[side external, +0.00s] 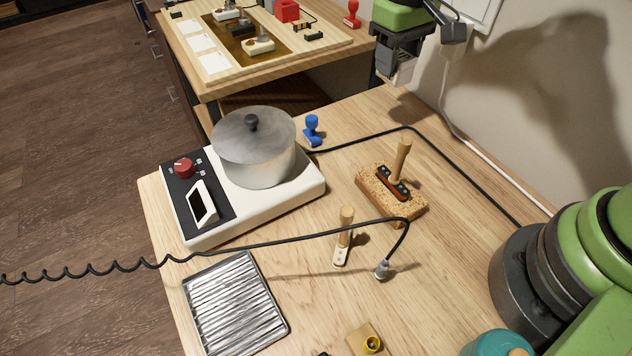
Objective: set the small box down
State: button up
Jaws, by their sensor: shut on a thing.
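My gripper (391,77) is at the top right, high above the far edge of the workbench and close to the wall. It is shut on a small pale grey, box-like thing (403,66), which I take to be the small box. The fingers and dark gripper body hide part of it, so its full shape is unclear. It hangs in the air, apart from the bench and everything on it.
The wooden bench (455,235) holds a hot plate (270,212) with a lidded pot (258,160), a blue stamp (312,131), a cork block (375,195) with a handled tool, and a ridged metal tray (235,305). Black cables cross it. A second table (215,85) stands behind.

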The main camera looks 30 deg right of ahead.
notch_tip(320, 180, up, 4)
jog(key=shift+a+r, duration=0.1)
jog(key=shift+r, duration=0.1)
jog(key=s+a+n, duration=0.9)
jog(key=a, duration=0.5)
jog(key=s+a+n, duration=0.8)
jog(key=s+a, duration=0.1)
jog(key=a, duration=0.5)
jog(key=f, duration=1)
jog(key=shift+w+d+f, duration=0.1)
jog(key=shift+w+f, duration=0.1)
jog(key=shift+w, duration=0.05)
jog(key=shift+f, duration=2.5)
jog(key=shift+f, duration=0.1)
jog(key=o, duration=1)
jog(key=shift+c, duration=0.2)
